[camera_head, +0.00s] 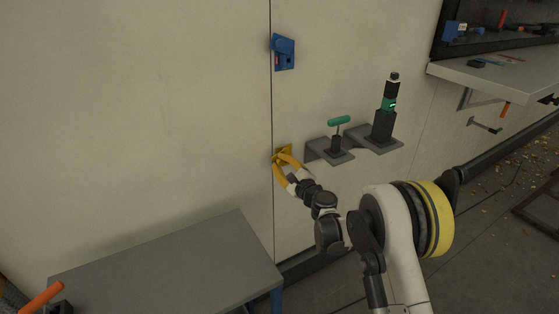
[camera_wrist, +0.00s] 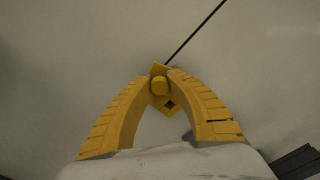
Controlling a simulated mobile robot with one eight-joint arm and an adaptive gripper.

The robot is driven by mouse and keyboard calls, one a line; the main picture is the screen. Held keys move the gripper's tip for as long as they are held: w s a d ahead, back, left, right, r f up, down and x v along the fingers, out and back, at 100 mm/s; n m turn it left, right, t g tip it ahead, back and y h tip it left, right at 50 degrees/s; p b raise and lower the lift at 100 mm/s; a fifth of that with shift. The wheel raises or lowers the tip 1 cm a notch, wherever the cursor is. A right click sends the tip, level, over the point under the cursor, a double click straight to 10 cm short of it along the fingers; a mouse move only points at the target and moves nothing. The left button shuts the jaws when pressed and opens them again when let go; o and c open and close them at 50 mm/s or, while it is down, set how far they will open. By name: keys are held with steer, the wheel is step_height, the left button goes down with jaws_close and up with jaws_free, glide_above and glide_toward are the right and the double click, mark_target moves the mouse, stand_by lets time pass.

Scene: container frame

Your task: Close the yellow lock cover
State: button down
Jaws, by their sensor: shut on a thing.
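The yellow lock cover (camera_head: 286,149) is on the pale wall panel, at the vertical seam below a blue lock. In the wrist view the yellow lock cover (camera_wrist: 168,105) shows between and beyond the fingertips, with a rounded yellow piece and a dark square hole. My gripper (camera_head: 279,157) has yellow fingers and reaches up to the cover. In the wrist view my gripper (camera_wrist: 159,75) has its fingertips closed in on the rounded yellow piece of the cover. The fingers hide part of the cover, so I cannot tell how far it stands open.
A blue lock (camera_head: 284,52) is higher on the seam. Right of my gripper, a small shelf (camera_head: 330,153) holds a green-handled tool (camera_head: 338,122), and another holds a black and green tool (camera_head: 385,110). A grey table (camera_head: 170,265) stands at lower left.

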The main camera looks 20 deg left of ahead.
steer(key=n, duration=0.1)
steer(key=f+n, duration=0.1)
steer(key=n, duration=0.1)
steer(key=shift+w+d+f+n, duration=0.15)
steer(key=shift+w+d+n, duration=0.1)
steer(key=shift+w+n, duration=0.05)
steer(key=shift+w+d+f+n, duration=0.25)
steer(key=shift+w+d+n, duration=0.2)
steer(key=shift+n, duration=1.3)
steer(key=shift+w+d+f+n, duration=0.35)
steer(key=shift+w+n, duration=0.15)
steer(key=shift+n, duration=1.3)
steer(key=shift+w+d+f+n, duration=0.2)
steer(key=shift+w+d+n, duration=0.25)
steer(key=shift+n, duration=1.3)
steer(key=shift+w, duration=0.1)
steer(key=c, duration=1.2)
jaws_free()
steer(key=shift+c, duration=0.2)
